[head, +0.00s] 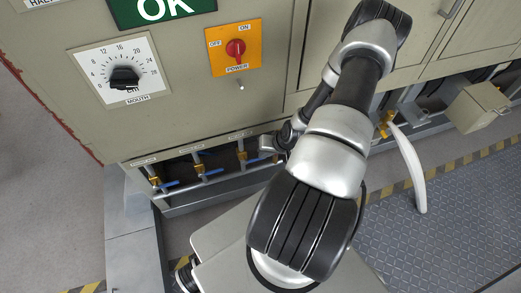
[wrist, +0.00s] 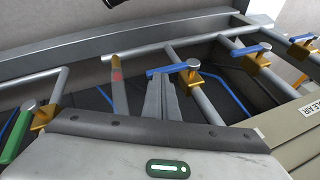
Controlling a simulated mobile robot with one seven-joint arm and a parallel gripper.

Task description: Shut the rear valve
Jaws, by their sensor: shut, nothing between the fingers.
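Lever valves sit on pipes under the cabinet. In the wrist view, the nearest blue-handled valve (wrist: 190,75) has a brass body, and its handle lies across its pipe. My gripper (wrist: 160,82) is shut and empty, with its fingertips close to that handle; I cannot tell whether they touch. Two more blue-handled valves (wrist: 257,53) (wrist: 303,46) are to the right, and a green-handled valve (wrist: 15,133) is at the left. The head view shows several blue-handled valves (head: 155,182) (head: 201,169) (head: 242,156); my fingertips are hidden there. Which valve is the rear one I cannot read.
A dial (head: 124,77) and a red power switch (head: 235,48) are on the cabinet front above. A long pale curved lever (head: 411,170) stands out at the right. A metal frame bar (wrist: 120,37) runs behind the pipes.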

